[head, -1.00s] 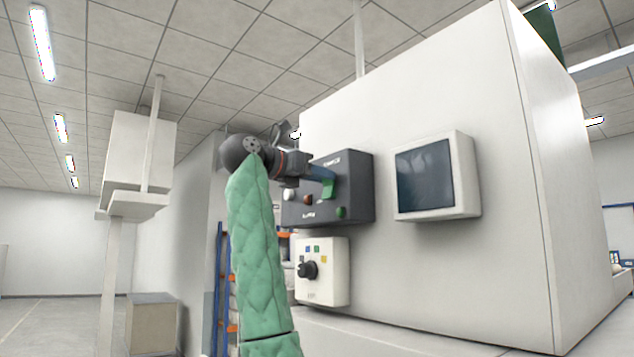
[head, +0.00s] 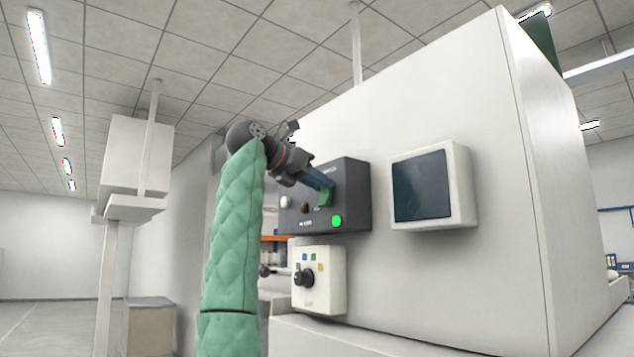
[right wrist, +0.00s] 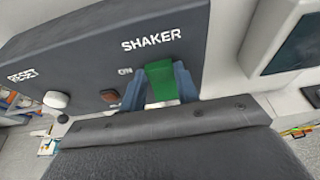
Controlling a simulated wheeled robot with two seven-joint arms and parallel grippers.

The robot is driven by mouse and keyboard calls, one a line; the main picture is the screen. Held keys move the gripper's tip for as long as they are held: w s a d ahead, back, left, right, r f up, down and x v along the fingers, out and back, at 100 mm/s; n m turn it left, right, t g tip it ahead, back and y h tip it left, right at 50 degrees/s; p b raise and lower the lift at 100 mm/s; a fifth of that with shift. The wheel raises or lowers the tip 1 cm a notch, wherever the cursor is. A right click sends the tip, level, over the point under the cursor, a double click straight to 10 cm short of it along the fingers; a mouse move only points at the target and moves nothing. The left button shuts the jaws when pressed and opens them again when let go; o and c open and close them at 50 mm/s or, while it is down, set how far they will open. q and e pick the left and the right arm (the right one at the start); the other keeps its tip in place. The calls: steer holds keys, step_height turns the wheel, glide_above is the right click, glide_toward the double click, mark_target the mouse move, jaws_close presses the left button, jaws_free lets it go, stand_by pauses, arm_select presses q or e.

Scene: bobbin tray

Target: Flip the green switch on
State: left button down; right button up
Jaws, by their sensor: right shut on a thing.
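The green switch (head: 325,197) is on a dark control box (head: 352,190) on the side of a large white machine. In the right wrist view the switch (right wrist: 160,80) sits below the word SHAKER, with ON printed to its left. My right gripper (head: 322,190) is shut on the switch, one blue-grey finger on each side of it; the fingers also show in the right wrist view (right wrist: 160,90). The switch's lower part is hidden by the gripper. A round green lamp (head: 337,221) on the box is lit. My left gripper is not in view.
A white button (right wrist: 56,99) and a brown-red switch (right wrist: 110,96) are left of the green switch. A white box with a black knob (head: 304,278) is below. A framed screen (head: 421,186) is to the right.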

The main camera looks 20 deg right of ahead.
steer(key=o, duration=1)
steer(key=shift+a+f, duration=0.1)
